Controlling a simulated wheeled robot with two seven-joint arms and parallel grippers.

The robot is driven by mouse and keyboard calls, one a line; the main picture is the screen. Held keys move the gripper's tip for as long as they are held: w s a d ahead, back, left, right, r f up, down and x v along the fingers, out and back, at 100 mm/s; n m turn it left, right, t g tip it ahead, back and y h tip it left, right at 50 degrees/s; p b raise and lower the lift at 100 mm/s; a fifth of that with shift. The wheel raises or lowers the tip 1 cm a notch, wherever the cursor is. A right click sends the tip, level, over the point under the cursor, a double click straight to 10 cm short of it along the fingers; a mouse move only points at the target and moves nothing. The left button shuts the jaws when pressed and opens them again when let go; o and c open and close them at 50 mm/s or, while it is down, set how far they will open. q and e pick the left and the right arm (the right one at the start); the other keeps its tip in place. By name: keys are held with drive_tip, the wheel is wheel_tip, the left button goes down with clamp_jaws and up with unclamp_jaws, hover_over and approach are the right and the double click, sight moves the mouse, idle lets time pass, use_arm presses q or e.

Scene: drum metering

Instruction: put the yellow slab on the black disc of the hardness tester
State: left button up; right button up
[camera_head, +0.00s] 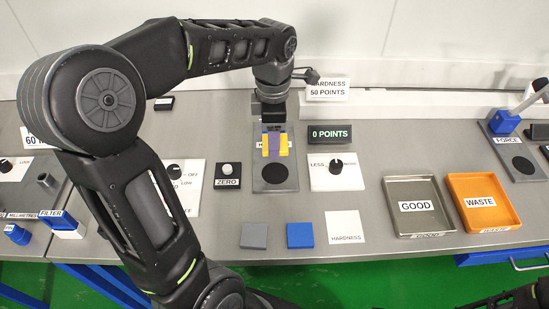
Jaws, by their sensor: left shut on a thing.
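My left arm reaches over from the left, and its left gripper (273,141) is shut on the yellow slab (284,145) above the grey plate (289,185) of the hardness tester. A purple-grey part covers the middle of the slab, so yellow shows on both sides. The black disc (275,175) lies on the plate just in front of the slab, towards the picture's bottom, and nothing covers it. The display (330,134) reads 0 POINTS. My right gripper is not in view; only a dark part of me shows at the bottom right.
A ZERO button box (226,184) stands left of the plate and a LESS knob box (348,182) right. A grey slab (254,237), a blue slab (300,235) and a white HARDNESS card (345,235) lie in front. GOOD (437,190) and WASTE (512,190) trays stand right.

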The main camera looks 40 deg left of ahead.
use_arm(q)
drive_tip(key=shift+s+d, duration=0.1)
hover_over(274, 173)
drive_tip(key=shift+f+p, duration=0.35)
drive_tip(key=shift+f, duration=2.75)
wheel_tip(274, 173, down, 4)
drive_tip(key=shift+r, duration=0.25)
drive_tip(key=shift+f, duration=0.1)
drive_tip(key=shift+f, duration=0.1)
drive_tip(key=shift+f, duration=0.15)
drive_tip(key=o, duration=1.5)
drive_tip(key=shift+r, duration=0.2)
